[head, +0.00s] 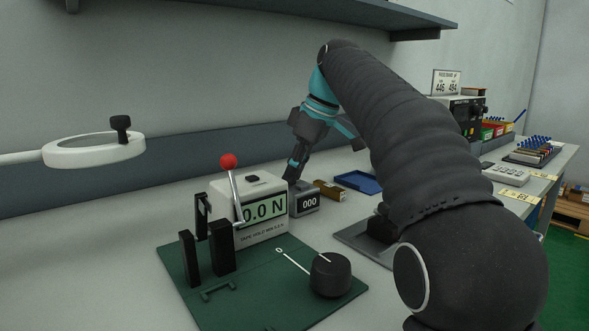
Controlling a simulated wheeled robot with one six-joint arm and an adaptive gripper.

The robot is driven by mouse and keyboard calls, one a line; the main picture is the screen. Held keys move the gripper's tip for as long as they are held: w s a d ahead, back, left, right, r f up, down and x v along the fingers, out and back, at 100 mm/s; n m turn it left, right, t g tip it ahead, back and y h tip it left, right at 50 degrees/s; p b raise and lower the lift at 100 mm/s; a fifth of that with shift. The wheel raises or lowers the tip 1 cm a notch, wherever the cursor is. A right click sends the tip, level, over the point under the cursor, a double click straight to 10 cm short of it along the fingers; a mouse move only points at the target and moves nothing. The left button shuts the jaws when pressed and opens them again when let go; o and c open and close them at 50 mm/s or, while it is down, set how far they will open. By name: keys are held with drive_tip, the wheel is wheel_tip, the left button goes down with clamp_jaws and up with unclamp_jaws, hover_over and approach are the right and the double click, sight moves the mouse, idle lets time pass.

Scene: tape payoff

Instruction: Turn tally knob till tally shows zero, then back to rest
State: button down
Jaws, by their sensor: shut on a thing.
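The tally (309,204) is a small grey box at the bench's middle, and its window reads 000. My gripper (292,175) reaches down to the tally's upper left side from behind and above. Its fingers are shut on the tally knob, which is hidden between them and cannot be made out. The box of the force gauge partly hides the tally's left side.
A force gauge (263,209) reading 0.0 N, with a red-ball lever (229,161), stands just left. A green plate (196,290) with black posts and a black dial (331,274) lies in front. A blue tray (358,182) is to the right; a ring magnifier (75,153) hangs left.

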drive_tip(key=shift+n, duration=0.6)
drive_tip(key=shift+g, duration=0.3)
drive_tip(key=c, duration=1.1)
unclamp_jaws()
drive_tip(key=shift+v, duration=2.55)
drive_tip(key=s+d, duration=0.1)
drive_tip(key=d, duration=0.2)
drive_tip(key=s+d, duration=0.1)
drive_tip(key=d, duration=0.3)
drive_tip(key=s+d, duration=0.1)
drive_tip(key=d, duration=0.3)
drive_tip(key=shift+s+d, duration=0.2)
drive_tip(key=shift+s, duration=0.2)
